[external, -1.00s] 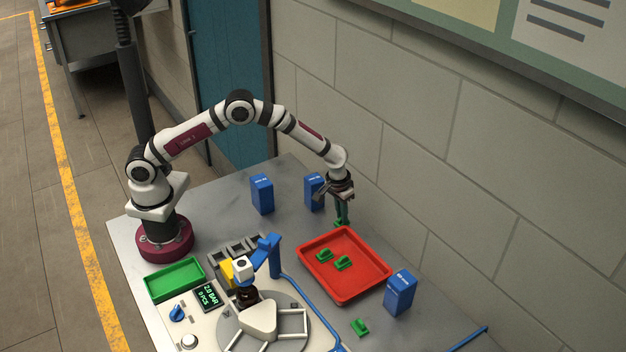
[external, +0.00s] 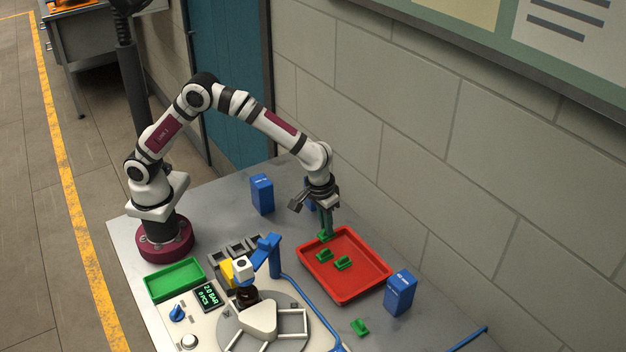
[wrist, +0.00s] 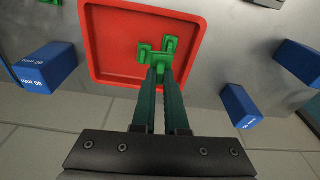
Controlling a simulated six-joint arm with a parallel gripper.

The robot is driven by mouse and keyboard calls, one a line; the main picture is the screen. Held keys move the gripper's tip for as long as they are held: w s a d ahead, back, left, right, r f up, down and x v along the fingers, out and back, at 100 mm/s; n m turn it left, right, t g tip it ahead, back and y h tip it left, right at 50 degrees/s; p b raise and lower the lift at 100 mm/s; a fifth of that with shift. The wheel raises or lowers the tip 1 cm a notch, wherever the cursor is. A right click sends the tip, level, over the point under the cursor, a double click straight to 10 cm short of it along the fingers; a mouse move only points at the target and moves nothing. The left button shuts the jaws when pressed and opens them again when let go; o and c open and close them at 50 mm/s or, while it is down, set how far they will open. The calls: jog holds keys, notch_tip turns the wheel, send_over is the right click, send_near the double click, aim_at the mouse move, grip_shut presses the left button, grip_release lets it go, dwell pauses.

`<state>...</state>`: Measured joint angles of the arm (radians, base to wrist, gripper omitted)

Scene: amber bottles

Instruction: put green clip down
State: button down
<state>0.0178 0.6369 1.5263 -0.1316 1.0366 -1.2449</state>
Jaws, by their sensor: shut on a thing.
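My gripper (external: 326,232) is shut on a green clip (external: 324,237) and holds it at the far left corner of the red tray (external: 353,295). In the wrist view the held clip (wrist: 159,61) shows between the fingertips (wrist: 159,68), over the tray (wrist: 103,50). I cannot tell whether the clip touches the tray. Two other green clips lie in the tray, one to the left (external: 324,255) and one to the right (external: 343,263). Another green clip (external: 360,327) lies on the table in front of the tray.
Blue boxes stand right of the tray (external: 400,292), behind it (external: 309,195) and farther left (external: 262,194). A green bin (external: 175,280) and a round fixture (external: 262,318) with a blue post (external: 275,257) are at the left and front. The wall is close behind.

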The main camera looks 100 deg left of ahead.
jog(key=s+d, duration=0.2)
jog(key=d, duration=1.2)
send_near(339, 281)
jog(key=shift+a+f+m, duration=0.1)
jog(key=shift+f+m, duration=0.2)
jog(key=shift+m, duration=0.1)
jog(key=f, duration=0.4)
jog(key=shift+w+a, duration=0.15)
jog(key=shift+a, duration=0.15)
jog(key=shift+f, duration=0.2)
jog(key=c, duration=0.9)
grip_release()
jog(key=shift+f, duration=0.15)
jog(key=shift+c, duration=0.2)
